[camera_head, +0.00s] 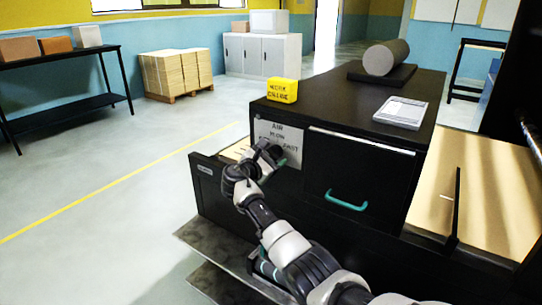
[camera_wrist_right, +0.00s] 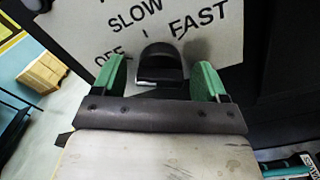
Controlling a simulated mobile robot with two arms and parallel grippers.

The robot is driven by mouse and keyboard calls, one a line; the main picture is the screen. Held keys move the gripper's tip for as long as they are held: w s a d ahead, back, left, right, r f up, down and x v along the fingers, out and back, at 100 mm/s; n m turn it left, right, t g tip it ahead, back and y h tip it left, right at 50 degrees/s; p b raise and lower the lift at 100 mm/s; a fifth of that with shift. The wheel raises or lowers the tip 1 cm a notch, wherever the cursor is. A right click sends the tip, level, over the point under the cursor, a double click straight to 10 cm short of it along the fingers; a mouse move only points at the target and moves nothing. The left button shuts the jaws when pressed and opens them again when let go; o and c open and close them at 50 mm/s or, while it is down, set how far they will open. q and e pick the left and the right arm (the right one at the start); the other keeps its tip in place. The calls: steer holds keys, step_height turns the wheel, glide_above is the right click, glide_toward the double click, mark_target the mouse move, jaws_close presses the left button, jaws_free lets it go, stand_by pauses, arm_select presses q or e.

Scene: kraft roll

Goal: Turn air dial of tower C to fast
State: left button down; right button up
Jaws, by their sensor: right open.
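The air dial (camera_wrist_right: 160,62) is a dark rounded knob on a white label plate (camera_wrist_right: 105,20) in the right wrist view. The plate reads SLOW, FAST and a partly hidden OFF. In the head view the plate (camera_head: 292,137) is on the black cabinet's front, and my arm hides the dial. My right gripper (camera_head: 272,156) is in front of the plate. In the wrist view its green fingertips (camera_wrist_right: 161,79) are open, one on each side of the dial, with gaps visible. I cannot tell which word the dial points to. My left gripper is not in view.
A teal handle (camera_head: 346,201) is on the cabinet front to the right. A yellow block (camera_head: 282,90), a paper pad (camera_head: 401,112) and a grey roll (camera_head: 386,57) are on top.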

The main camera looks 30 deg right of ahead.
steer(key=shift+c, duration=0.3)
steer(key=c, duration=0.9)
steer(key=shift+o, duration=0.2)
steer(key=shift+f+m+b, duration=0.2)
steer(key=shift+m+b, duration=0.4)
steer(key=shift+b, duration=0.3)
steer(key=m+b, duration=1.2)
steer(key=b, duration=0.1)
steer(key=shift+b, duration=0.35)
steer(key=m+b, duration=0.3)
steer(key=shift+m, duration=0.4)
arm_select(q)
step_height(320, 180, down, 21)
steer(key=b, duration=0.2)
arm_select(e)
steer(key=m, duration=0.3)
steer(key=shift+r+m, duration=0.1)
steer(key=shift+m, duration=0.2)
steer(key=shift+r+m+b, duration=0.1)
steer(key=shift+m+b, duration=0.75)
steer(key=shift+m, duration=0.35)
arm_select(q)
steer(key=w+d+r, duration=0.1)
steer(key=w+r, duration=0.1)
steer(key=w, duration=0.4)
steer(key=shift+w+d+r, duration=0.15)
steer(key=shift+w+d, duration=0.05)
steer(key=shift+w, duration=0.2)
arm_select(e)
steer(key=shift+m, duration=0.5)
